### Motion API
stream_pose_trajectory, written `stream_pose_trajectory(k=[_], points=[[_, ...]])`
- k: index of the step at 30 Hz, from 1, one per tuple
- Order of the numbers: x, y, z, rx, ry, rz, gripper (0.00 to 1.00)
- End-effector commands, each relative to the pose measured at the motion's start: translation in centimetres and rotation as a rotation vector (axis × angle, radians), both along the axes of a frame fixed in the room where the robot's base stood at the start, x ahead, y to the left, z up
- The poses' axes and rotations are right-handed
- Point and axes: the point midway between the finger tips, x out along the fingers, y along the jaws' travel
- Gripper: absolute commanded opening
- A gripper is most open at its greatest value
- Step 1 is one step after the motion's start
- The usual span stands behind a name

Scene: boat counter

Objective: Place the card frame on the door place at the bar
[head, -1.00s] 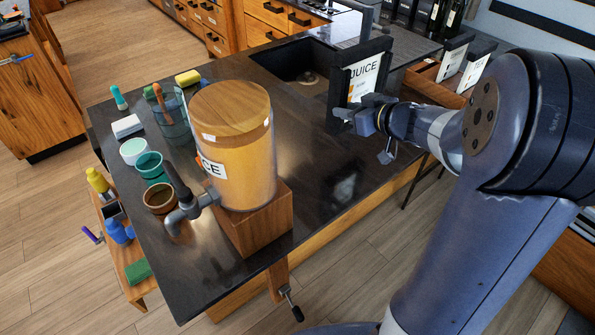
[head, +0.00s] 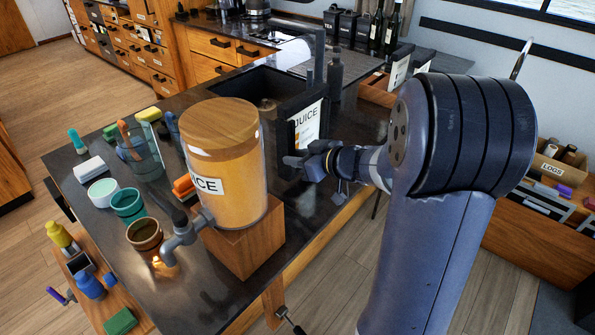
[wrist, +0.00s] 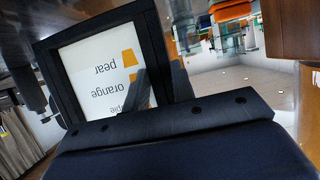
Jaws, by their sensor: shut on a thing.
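The card frame (head: 307,125) is a black frame around a white card reading JUICE. In the head view it is upright behind and to the right of the juice dispenser (head: 230,165). My gripper (head: 305,162) is shut on its lower right part. I cannot tell whether its lower edge touches the counter. In the wrist view the frame (wrist: 49,64) is tilted, and its card shows upside-down words such as pear and orange. I see no marked door place on the dark bar counter (head: 190,280).
The dispenser stands on a wooden block (head: 245,240) at the near counter edge. Cups (head: 128,204), a glass jug (head: 140,155) and a sponge (head: 149,114) are left of it. A sink (head: 245,88) and a dark bottle (head: 335,75) are behind the frame.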

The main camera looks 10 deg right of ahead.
Motion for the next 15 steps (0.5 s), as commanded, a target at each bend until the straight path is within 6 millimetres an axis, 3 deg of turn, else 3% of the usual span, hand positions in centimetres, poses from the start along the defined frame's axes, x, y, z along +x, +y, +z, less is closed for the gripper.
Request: stream_pose_trajectory(k=[7, 15], points=[[0.1, 0.0, -2.9, 0.001, -0.002, 0.001, 0.00], [0.1, 0.0, -3.4, -0.001, -0.005, 0.002, 0.00]])
